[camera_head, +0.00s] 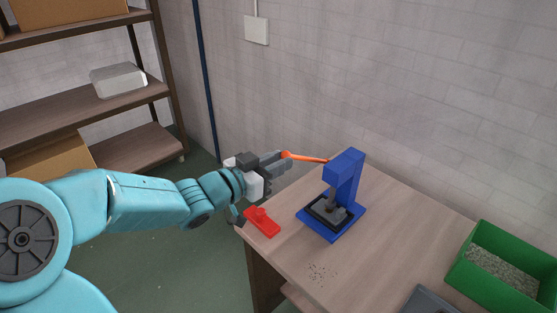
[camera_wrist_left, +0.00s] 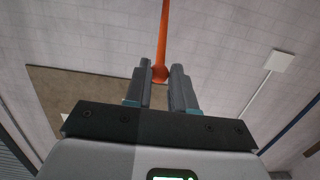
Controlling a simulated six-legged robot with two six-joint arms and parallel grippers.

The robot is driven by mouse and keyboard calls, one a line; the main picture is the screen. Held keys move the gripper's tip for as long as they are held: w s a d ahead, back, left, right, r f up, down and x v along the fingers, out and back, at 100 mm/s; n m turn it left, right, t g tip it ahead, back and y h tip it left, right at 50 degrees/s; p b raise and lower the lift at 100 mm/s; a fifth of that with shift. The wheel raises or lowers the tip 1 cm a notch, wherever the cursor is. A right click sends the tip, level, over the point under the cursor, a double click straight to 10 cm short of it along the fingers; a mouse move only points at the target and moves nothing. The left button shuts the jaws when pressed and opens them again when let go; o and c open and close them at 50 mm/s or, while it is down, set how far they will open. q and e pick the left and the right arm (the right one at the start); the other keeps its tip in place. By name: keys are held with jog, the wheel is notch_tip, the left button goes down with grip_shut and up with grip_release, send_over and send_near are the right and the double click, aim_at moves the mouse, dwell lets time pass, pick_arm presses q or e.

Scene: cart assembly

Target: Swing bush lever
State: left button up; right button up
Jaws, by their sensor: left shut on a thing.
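A blue press (camera_head: 345,180) stands on the wooden table. An orange lever (camera_head: 306,157) sticks out to the left from the top of the press, close to level. My left gripper (camera_head: 280,161) is at the lever's free end, shut on it. In the left wrist view the orange lever (camera_wrist_left: 163,45) runs up and away from between the fingertips of my left gripper (camera_wrist_left: 160,76). Under the press head, a dark base (camera_head: 325,212) holds a grey part whose details are too small to tell. My right gripper is in neither view.
A red part (camera_head: 262,222) lies at the table's left edge, below my left gripper. A green bin (camera_head: 505,262) with grey granular contents stands at right. A grey object (camera_head: 430,301) is at the front edge. Dark specks dot the table (camera_head: 375,240). Shelves (camera_head: 85,103) stand at left.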

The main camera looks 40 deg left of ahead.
pick_arm(q)
jog(key=f+b, duration=0.1)
jog(key=s+f+b, duration=0.1)
jog(key=f+b, duration=0.1)
jog(key=s+f+b, duration=0.1)
jog(key=f, duration=0.1)
jog(key=shift+s+a+f, duration=0.1)
jog(key=shift+s, duration=0.15)
dwell(0.5)
jog(key=o, duration=0.9)
jog(key=shift+s+a+r+b, duration=0.1)
jog(key=shift+s+a+r, duration=0.15)
jog(key=shift+s, duration=2.45)
jog(key=shift+s+a+r+b, duration=0.2)
jog(key=shift+s+r, duration=0.15)
jog(key=shift+s, duration=2.35)
jog(key=shift+s+a+r+b, duration=0.1)
jog(key=shift+s+a+r, duration=0.15)
jog(key=shift+s, duration=2.45)
